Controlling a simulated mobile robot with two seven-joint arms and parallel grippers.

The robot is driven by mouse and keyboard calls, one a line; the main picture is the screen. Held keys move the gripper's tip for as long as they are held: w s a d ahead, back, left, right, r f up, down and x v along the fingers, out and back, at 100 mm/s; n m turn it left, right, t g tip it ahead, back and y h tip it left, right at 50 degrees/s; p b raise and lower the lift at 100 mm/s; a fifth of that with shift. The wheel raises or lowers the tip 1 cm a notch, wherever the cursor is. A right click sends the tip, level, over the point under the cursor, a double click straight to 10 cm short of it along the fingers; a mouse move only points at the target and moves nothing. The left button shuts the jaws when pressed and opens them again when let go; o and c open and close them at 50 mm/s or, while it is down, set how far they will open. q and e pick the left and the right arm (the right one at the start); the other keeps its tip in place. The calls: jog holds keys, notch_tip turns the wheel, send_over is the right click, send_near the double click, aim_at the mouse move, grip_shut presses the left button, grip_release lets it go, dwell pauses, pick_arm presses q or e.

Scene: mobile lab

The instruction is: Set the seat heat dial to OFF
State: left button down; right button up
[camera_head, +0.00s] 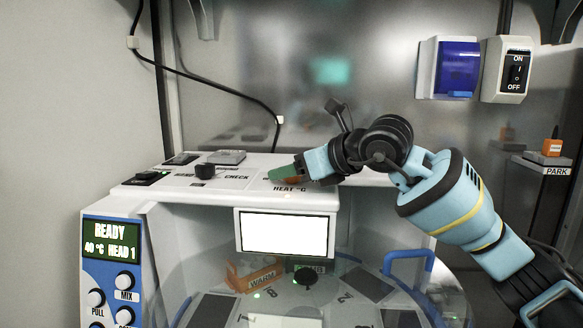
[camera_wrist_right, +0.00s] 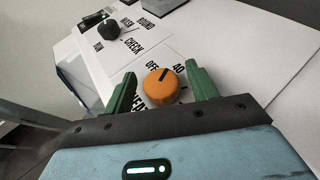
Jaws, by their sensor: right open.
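The orange heat dial (camera_wrist_right: 160,88) is a round knob on the white panel (camera_wrist_right: 85,70), with a black pointer line on top. In the right wrist view the line points up and right, toward the 40 mark (camera_wrist_right: 178,68) rather than the OFF mark (camera_wrist_right: 152,66). My right gripper (camera_wrist_right: 160,76) is open, with one green finger on each side of the dial; small gaps show between fingers and knob. In the head view my right gripper (camera_head: 284,174) is above the HEAT °C label and largely hides the dial. My left gripper is not in view.
A black CHECK knob (camera_head: 204,171) stands left on the same panel. A white screen (camera_head: 285,233) hangs at the panel's front, above a clear round cover. A READY display (camera_head: 112,239) is at left. A wall ON/OFF switch (camera_head: 507,70) is at upper right.

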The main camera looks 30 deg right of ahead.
jog(key=shift+w+a+f, duration=0.1)
jog(key=shift+w+f, duration=0.05)
jog(key=shift+w, duration=0.1)
jog(key=c, duration=1)
